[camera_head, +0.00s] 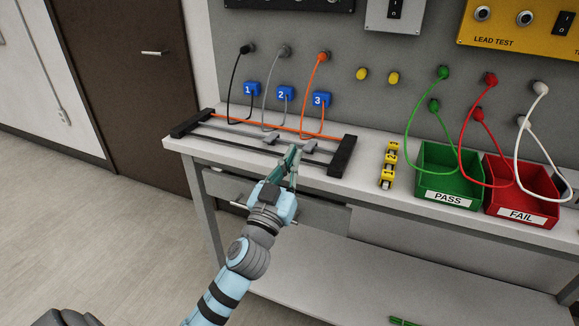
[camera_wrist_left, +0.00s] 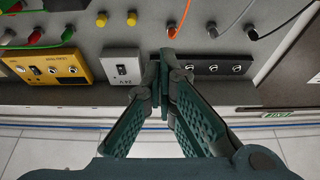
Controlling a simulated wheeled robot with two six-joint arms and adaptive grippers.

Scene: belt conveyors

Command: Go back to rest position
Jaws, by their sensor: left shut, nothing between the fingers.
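My left gripper (camera_head: 290,160) is shut and empty, with its fingertips over the front part of the bench by the cable rack. The left wrist view also shows its two green fingers (camera_wrist_left: 160,75) meeting at the tips, with nothing between them. The rack (camera_head: 341,156) has black end blocks and holds orange, grey and black lines stretched across the bench. My left arm comes in from the bottom of the head view. My right gripper does not show in either view.
Cables with blue numbered tags (camera_head: 285,93) hang from the panel behind. A yellow lead test box (camera_head: 525,28) is above. Open floor (camera_head: 110,230) lies left.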

